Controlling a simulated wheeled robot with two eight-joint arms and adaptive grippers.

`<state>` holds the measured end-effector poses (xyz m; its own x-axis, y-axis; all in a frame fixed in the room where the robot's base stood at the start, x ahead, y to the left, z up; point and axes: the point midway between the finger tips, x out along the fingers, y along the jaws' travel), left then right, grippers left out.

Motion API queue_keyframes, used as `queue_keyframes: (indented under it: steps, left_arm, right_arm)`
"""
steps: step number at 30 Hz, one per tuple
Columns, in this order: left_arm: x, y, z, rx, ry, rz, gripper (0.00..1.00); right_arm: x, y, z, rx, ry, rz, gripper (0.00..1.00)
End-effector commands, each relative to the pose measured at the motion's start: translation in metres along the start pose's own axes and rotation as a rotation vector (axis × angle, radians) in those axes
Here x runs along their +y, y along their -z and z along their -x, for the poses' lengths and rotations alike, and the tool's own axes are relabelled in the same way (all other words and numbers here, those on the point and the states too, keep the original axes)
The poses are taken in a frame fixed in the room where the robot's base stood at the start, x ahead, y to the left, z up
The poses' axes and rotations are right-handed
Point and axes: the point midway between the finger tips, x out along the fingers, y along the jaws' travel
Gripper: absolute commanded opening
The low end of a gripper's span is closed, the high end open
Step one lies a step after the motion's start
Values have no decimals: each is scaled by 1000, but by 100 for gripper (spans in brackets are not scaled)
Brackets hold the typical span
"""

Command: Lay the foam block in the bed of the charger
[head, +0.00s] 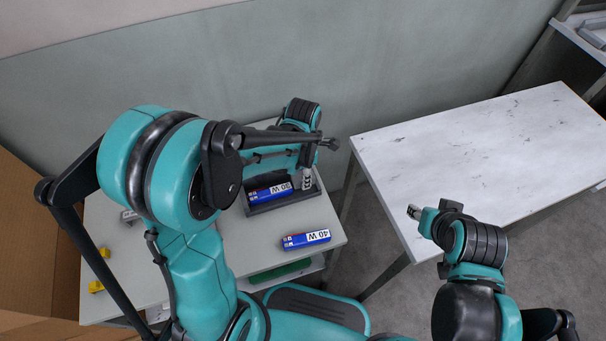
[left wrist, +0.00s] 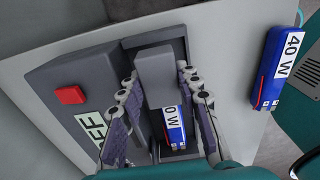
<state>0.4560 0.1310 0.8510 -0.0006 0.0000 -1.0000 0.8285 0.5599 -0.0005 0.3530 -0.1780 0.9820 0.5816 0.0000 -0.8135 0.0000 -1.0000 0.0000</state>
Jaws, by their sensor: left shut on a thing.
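The foam block (left wrist: 154,78) is a grey block between the fingers of my left gripper (left wrist: 158,73), which is shut on it over the charger's bed. Whether it touches the bed floor I cannot tell. The charger (left wrist: 70,75) is dark grey with a red button and a partly hidden display. In the head view my left gripper (head: 306,180) points down at the right end of the charger (head: 285,203); the block cannot be made out there. My right gripper (head: 414,212) is by the white table's near edge; its jaw opening is unclear.
A blue 30 W battery (head: 271,192) lies in the charger's bed; it also shows in the left wrist view (left wrist: 174,124). A blue 40 W battery (head: 306,239) lies on the grey table (head: 255,250) in front. Yellow pieces (head: 97,286) are at the left. The white table (head: 480,150) is bare.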

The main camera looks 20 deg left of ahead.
Motion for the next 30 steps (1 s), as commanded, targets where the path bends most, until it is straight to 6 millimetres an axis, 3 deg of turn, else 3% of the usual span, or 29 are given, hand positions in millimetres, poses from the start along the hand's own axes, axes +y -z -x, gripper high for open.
queue_keyframes:
  steps: [30]
  left_arm:
    - [0,0,-13,0,0,0,18]
  right_arm:
    - [0,-6,-9,0,0,0,40]
